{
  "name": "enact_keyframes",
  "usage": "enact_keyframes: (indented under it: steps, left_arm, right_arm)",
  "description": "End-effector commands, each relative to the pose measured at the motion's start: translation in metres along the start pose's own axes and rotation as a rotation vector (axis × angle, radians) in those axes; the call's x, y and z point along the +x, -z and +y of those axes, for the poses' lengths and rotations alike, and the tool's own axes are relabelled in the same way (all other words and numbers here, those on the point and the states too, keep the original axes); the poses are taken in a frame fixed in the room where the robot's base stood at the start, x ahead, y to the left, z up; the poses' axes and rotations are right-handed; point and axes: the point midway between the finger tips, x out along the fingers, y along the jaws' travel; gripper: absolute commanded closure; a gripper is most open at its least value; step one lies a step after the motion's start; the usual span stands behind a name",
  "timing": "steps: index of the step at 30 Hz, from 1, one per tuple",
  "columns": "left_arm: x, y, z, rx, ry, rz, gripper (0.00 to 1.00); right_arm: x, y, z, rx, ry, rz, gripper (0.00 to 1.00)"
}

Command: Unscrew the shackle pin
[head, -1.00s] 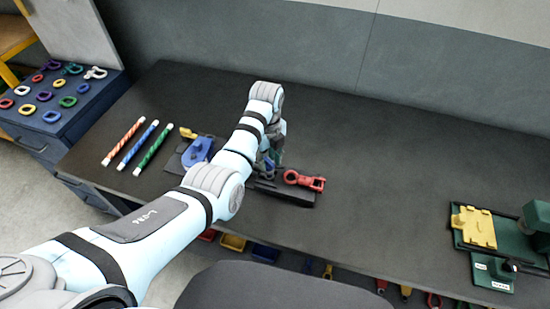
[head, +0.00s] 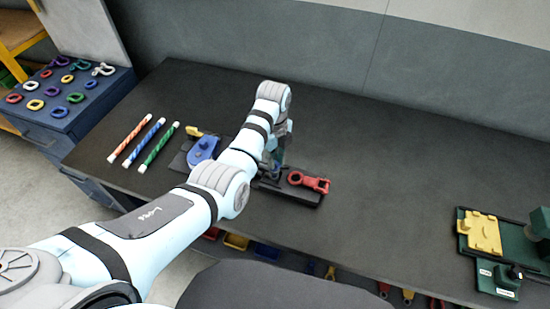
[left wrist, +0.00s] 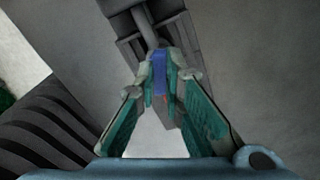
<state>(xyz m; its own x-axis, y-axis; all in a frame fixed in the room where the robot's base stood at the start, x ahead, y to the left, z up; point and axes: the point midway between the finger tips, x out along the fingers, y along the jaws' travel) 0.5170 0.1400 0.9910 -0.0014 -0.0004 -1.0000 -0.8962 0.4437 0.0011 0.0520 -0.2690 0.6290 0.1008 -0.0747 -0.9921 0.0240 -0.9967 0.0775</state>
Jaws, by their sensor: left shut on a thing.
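A red shackle (head: 310,182) lies on a black block (head: 300,196) near the table's front edge. My left gripper (head: 272,166) is just left of it, at the block's left end, largely hidden by my own arm. In the left wrist view the green-padded fingers of my left gripper (left wrist: 160,85) are closed on a narrow blue piece (left wrist: 159,72), which looks like the shackle pin. A grey rod and a dark grey fixture (left wrist: 182,35) show beyond the fingertips. How far the pin is screwed in cannot be seen. My right gripper is not in view.
A blue part (head: 202,148) on a dark plate stands left of my arm. Orange, blue and green striped rods (head: 146,141) lie farther left. A green fixture with a yellow plate (head: 482,233) is at the far right. The table between is clear.

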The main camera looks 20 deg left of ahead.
Motion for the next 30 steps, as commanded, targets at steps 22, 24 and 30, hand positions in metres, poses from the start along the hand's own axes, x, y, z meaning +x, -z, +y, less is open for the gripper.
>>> enact_keyframes:
  steps: [22, 24, 30]
  left_arm:
    - [-0.0005, -0.0002, -0.0004, -0.679, 0.001, 0.0, 1.0]
    - [-0.0005, -0.0001, -0.0004, -0.746, 0.001, 0.0, 1.0]
    - [-0.0005, -0.0001, -0.0004, -0.936, 0.001, 0.0, 1.0]
  right_arm:
    - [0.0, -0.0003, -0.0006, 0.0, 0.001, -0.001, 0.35]
    - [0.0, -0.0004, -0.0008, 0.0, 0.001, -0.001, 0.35]
    - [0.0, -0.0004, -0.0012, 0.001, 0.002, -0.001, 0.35]
